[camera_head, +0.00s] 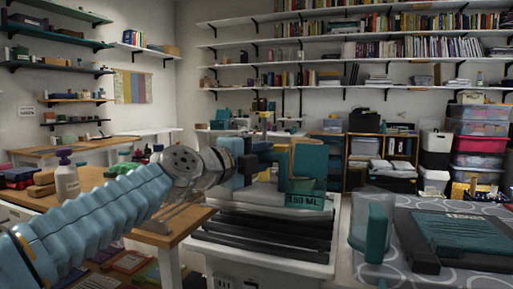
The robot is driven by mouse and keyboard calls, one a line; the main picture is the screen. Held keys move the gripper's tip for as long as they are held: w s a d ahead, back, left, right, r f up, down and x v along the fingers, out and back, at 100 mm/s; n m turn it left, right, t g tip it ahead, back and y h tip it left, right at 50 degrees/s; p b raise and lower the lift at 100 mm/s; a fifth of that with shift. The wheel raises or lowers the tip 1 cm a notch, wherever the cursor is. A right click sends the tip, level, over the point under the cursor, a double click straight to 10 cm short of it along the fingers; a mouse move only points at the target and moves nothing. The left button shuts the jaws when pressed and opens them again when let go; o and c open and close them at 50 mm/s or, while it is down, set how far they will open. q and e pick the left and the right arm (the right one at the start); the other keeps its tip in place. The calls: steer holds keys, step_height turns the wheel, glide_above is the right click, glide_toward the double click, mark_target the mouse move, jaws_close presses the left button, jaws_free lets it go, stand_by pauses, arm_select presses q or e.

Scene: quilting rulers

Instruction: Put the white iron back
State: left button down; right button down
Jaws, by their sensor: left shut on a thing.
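My left gripper (287,165) reaches in from the left and is shut on a teal and tan thing (308,160). A see-through teal part marked "150 ML" (305,201) hangs at its lower edge. The gripper hides part of it, and I cannot tell whether it is the white iron. A pale blue and teal upright thing (372,228) stands on the patterned board at the right. No plainly white iron shows. My right gripper is not in view.
A dark teal flat thing (462,235) lies on the patterned grey board (405,205). A wooden table (190,220) with a white pump bottle (66,180) is at the left. Shelves and stacked bins (478,145) line the back.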

mark_target(263, 188)
arm_select(q)
steer(key=f, duration=0.1)
steer(key=w+f+b, duration=0.1)
steer(key=f, duration=0.1)
steer(key=shift+d+b, duration=0.1)
steer(key=shift+b, duration=0.2)
steer(key=shift+s+f, duration=0.1)
steer(key=shift+f, duration=0.15)
steer(key=shift+f+b, duration=0.1)
steer(key=shift+b, duration=0.2)
steer(key=c, duration=0.8)
jaws_free()
steer(key=shift+f, duration=0.1)
steer(key=shift+o, duration=0.2)
